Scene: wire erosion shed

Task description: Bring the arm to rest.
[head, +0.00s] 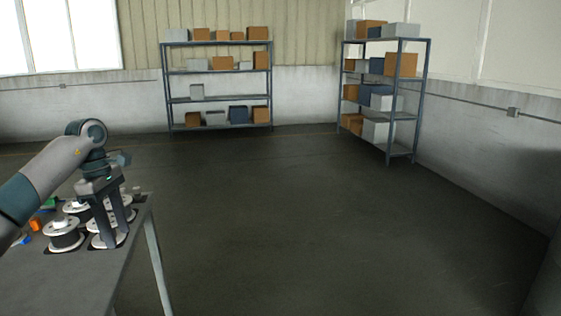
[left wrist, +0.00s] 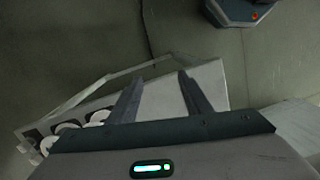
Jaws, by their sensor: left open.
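My left arm (head: 50,168) comes in from the left in the head view, over the corner of a grey table. My left gripper (head: 119,232) points down beside and in front of several wire spools (head: 63,236). In the left wrist view its two fingers (left wrist: 160,82) stand apart with nothing visible between them, so it is open and empty. Whether the fingers touch a spool is not clear. My right gripper is in neither view.
The grey table (head: 85,275) ends at a right edge just past the gripper. Small coloured pieces (head: 36,225) lie at its left. Shelves with boxes stand at the back (head: 218,101) and back right (head: 400,116). The floor (head: 300,215) between is clear.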

